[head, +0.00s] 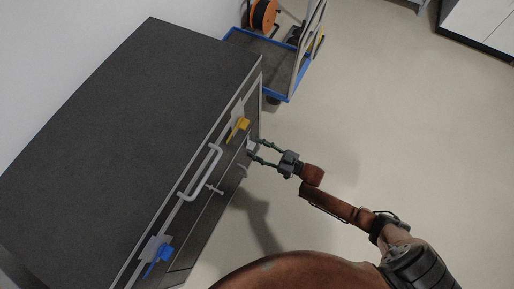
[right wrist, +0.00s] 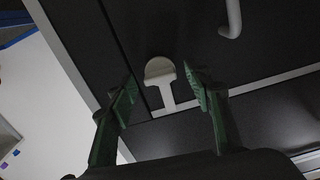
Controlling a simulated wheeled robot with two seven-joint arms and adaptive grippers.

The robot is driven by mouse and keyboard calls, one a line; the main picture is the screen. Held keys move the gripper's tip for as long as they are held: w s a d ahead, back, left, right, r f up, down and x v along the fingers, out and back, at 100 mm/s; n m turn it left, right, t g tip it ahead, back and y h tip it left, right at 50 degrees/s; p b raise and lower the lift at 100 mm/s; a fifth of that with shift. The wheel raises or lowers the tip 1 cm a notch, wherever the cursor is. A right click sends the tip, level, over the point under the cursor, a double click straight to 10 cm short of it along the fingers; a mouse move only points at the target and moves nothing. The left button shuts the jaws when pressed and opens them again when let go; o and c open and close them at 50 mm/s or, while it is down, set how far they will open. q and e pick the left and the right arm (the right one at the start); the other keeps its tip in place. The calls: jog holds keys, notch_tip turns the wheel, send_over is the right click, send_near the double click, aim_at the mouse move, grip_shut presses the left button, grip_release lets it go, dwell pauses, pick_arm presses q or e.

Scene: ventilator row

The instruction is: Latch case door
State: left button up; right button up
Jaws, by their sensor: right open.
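The dark case (head: 110,110) stands at the left with its front facing my right arm. Its front carries a yellow latch (head: 238,124), a blue latch (head: 158,254), a pale bar handle (head: 202,172) and a small pale T-shaped piece (head: 214,189). My right gripper (head: 252,150) is open at the far end of the front, below the yellow latch. In the right wrist view, a pale paddle-shaped latch (right wrist: 160,70) on the dark front shows between the open, empty green fingers (right wrist: 160,82). Whether they touch it I cannot tell. My left gripper is out of view.
A blue-edged cart (head: 275,80) with an orange reel (head: 263,15) stands beyond the case's far end. In the right wrist view a pale bent handle (right wrist: 232,18) is at the upper right. The floor (head: 400,110) right of the case is clear.

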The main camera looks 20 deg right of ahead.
grip_shut()
dwell(0.5)
